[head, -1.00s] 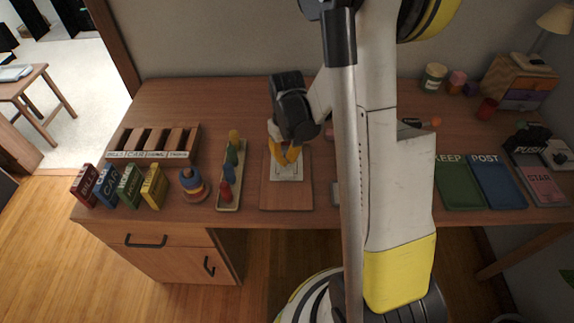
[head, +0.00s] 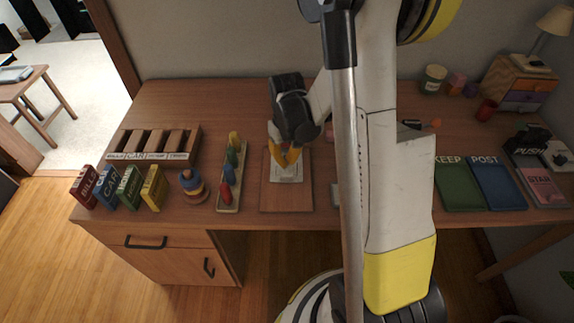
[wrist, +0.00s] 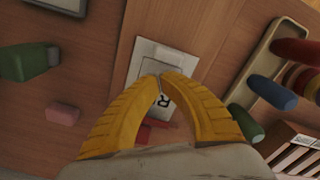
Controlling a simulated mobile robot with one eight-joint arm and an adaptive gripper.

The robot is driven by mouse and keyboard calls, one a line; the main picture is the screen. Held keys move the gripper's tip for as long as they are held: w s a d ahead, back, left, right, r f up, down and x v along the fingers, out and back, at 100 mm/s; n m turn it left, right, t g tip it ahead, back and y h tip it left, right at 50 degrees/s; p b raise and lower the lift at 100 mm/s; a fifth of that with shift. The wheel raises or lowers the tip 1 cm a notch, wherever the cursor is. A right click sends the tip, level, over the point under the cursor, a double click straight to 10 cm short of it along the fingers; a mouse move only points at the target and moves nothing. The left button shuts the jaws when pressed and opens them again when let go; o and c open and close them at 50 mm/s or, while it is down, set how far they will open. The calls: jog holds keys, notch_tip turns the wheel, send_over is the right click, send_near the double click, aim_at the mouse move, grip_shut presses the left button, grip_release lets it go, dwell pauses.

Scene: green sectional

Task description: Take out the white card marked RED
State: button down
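A white card (wrist: 145,55) lies on a wooden board (head: 287,200) at the middle of the desk. It also shows in the head view (head: 287,176). In the wrist view a smaller pale outlined panel and a black letter R show on it; the rest of any word is hidden by my fingers. My gripper (wrist: 160,77) is directly over the card, with its two yellow fingertips brought together. I cannot tell whether a card edge is pinched between them. A red piece (wrist: 150,132) shows between the fingers, partly hidden.
Left of the board are a peg tray (head: 230,205), a ring stack (head: 191,187), small upright boxes (head: 128,187) and a slotted wooden rack (head: 117,156). On the right are a green KEEP tray (head: 458,206) and a blue POST tray (head: 499,206). The board's front part is bare.

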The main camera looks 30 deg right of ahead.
aim_at(286, 184)
jog(key=shift+f+b, duration=1.15)
jog(key=shift+f, duration=0.25)
jog(key=shift+r, duration=0.3)
dwell(0.4)
jog(key=shift+s+a, duration=0.1)
jog(key=shift+s+a, duration=0.65)
jog(key=shift+s, duration=0.35)
jog(key=shift+s+a, duration=0.65)
jog(key=shift+s, duration=0.3)
jog(key=shift+w+d+r+p, duration=0.1)
jog(key=shift+w+r+p, duration=0.05)
jog(key=shift+r+p, duration=1.35)
jog(key=shift+w+d+r+p, duration=0.1)
jog(key=shift+r+p, duration=0.9)
jog(key=shift+r, duration=1)
